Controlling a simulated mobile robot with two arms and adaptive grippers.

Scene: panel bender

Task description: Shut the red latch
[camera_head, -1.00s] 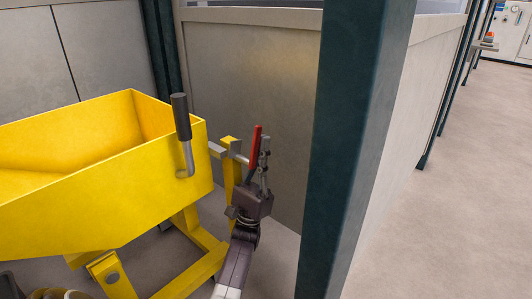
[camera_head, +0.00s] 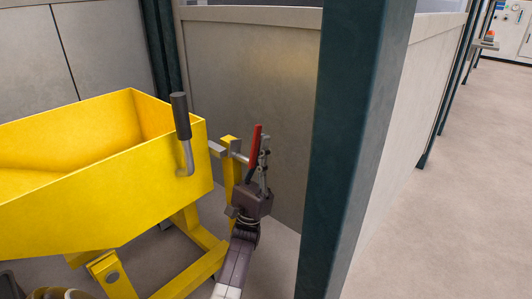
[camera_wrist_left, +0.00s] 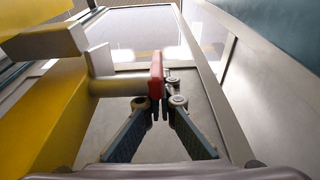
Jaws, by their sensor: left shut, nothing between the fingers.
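The red latch (camera_head: 255,146) is a narrow red lever standing nearly upright, slightly tilted, at the end of a grey bar beside the yellow tipping hopper (camera_head: 95,205). In the left wrist view the red latch (camera_wrist_left: 156,75) shows end-on just beyond the fingertips, at the end of a thick grey rod. My left gripper (camera_head: 264,142) points upward right beside the latch, on its right side in the head view. It is shut and empty, its fingertips together (camera_wrist_left: 165,105). Whether it touches the latch I cannot tell. My right gripper is not in view.
A black-handled lever (camera_head: 180,118) stands at the hopper's near corner. A dark green post (camera_head: 350,150) rises close on the right of my left gripper. A grey panel wall (camera_head: 270,80) stands behind the latch. Open floor (camera_head: 450,200) lies right of the post.

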